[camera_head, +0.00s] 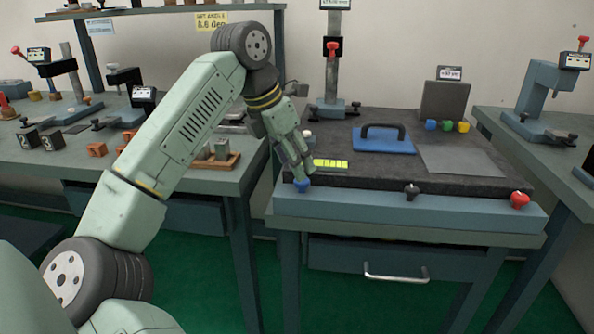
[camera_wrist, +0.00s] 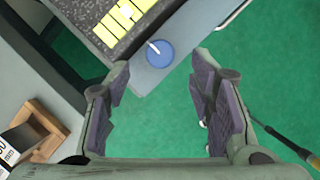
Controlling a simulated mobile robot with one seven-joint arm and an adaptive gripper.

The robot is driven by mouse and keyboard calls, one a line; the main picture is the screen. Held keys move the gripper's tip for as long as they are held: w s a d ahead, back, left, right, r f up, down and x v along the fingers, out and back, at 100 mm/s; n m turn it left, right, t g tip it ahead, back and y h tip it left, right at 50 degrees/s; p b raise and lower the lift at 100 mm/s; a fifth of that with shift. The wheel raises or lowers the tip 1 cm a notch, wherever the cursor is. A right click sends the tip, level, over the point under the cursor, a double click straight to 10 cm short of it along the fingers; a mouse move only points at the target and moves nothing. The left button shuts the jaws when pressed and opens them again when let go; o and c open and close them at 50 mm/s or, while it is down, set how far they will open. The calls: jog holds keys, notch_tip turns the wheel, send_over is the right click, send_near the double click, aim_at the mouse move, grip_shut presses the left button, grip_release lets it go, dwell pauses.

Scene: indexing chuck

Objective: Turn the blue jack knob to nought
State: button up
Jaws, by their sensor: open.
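The blue jack knob (camera_head: 302,185) sits at the front left corner of the dark surface plate (camera_head: 372,188). In the wrist view the round blue knob (camera_wrist: 160,53) shows a white pointer line toward its upper left. My gripper (camera_head: 303,174) is right above the knob in the head view, pointing down and partly covering it. In the wrist view my gripper (camera_wrist: 162,85) has its two fingers wide apart, with nothing between them; the knob appears just beyond the fingertips. Whether the fingers touch the knob cannot be told. No scale marks are readable around the knob.
A yellow segmented strip (camera_head: 331,163) lies behind the knob. A black knob (camera_head: 411,191) and a red knob (camera_head: 520,199) stand along the same front edge. A blue plate with a black handle (camera_head: 384,140) rests on the surface. A wooden block tray (camera_head: 216,161) is on the left bench.

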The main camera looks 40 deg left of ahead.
jog(key=v, duration=0.3)
jog(key=shift+d, duration=0.1)
dwell(0.5)
